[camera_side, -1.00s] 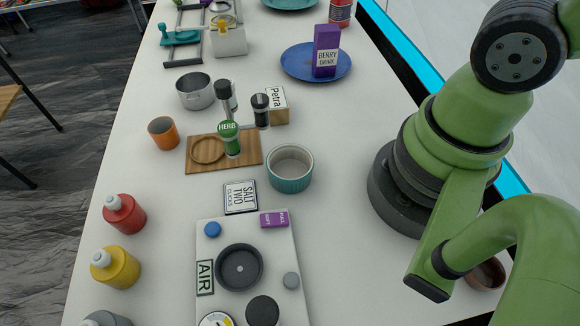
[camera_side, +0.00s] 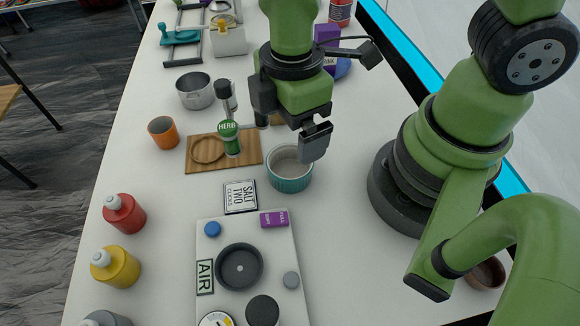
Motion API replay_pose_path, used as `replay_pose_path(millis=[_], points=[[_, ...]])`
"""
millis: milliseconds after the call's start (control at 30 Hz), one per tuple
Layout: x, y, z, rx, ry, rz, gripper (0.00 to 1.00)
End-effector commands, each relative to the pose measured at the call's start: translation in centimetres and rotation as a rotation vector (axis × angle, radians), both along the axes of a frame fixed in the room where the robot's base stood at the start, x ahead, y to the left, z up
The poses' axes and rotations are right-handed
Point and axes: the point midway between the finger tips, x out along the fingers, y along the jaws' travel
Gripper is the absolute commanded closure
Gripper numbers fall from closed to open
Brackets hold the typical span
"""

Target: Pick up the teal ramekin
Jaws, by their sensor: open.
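The teal ramekin (camera_side: 289,182) stands upright on the white table, ribbed outside and pale inside. My gripper (camera_side: 309,146) hangs over it from above, pointing down, with its jaws open. One finger covers part of the ramekin's far right rim and inside. I cannot tell from this view how high the fingertips are above the rim. Nothing is held between the jaws.
A wooden board (camera_side: 199,163) with a green herb jar (camera_side: 231,140) lies left of the ramekin. The salt tin (camera_side: 240,196) and a white panel (camera_side: 277,245) with a purple box (camera_side: 274,219) are nearer.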

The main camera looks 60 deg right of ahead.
Motion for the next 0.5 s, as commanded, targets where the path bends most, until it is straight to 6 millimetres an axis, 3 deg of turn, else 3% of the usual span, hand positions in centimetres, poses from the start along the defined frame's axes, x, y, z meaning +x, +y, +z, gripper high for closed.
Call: replay_pose_path(millis=[233, 500], points=[[-0.1, -0.1, -3.2, -0.004, 0.007, 0.002, 0.0], [0.0, -0.1, -5.0, -0.002, 0.004, -0.001, 0.0]])
